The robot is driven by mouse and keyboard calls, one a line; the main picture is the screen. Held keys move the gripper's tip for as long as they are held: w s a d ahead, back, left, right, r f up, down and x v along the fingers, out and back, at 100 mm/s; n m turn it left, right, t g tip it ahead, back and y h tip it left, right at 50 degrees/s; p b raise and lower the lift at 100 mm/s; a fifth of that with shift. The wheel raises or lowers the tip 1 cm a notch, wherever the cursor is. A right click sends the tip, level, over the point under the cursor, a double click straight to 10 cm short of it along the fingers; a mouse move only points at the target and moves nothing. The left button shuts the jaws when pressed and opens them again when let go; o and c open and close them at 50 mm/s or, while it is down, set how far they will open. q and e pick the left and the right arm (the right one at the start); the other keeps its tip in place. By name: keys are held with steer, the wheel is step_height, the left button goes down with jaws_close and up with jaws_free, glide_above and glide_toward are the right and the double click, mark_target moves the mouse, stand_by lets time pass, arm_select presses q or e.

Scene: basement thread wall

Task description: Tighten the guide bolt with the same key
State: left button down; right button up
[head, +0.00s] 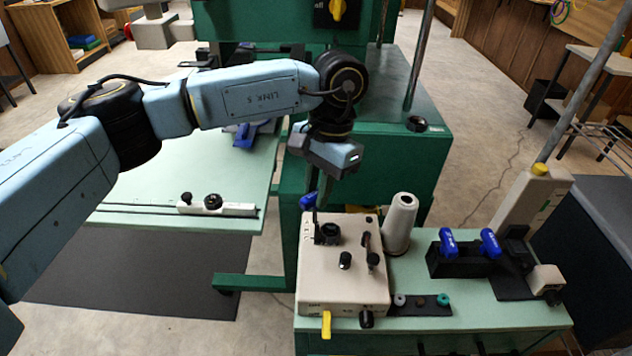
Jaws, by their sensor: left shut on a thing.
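My left gripper (319,192) points down over the back left corner of a cream box (355,285). It is shut on a key with a blue handle (307,201). The gripper's fingers partly hide the key, and a thin dark shaft shows below the handle, close to the box top. I cannot tell whether its tip touches a bolt. The box top carries a round black fitting (330,233), black knobs and a small lever. The guide bolt cannot be told apart for sure. My right gripper is not in view.
A white cone (401,222) stands just right of the box. A black rack (462,262) holds two blue-handled tools (448,242). A strip with small round parts (421,304) lies in front. A pale green table (180,170) with a cream bar (214,206) is at left.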

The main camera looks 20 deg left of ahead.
arm_select(q)
steer(key=shift+w+d+r+n+p, duration=0.2)
steer(key=shift+d+r+n+p, duration=0.9)
steer(key=shift+d+r, duration=0.55)
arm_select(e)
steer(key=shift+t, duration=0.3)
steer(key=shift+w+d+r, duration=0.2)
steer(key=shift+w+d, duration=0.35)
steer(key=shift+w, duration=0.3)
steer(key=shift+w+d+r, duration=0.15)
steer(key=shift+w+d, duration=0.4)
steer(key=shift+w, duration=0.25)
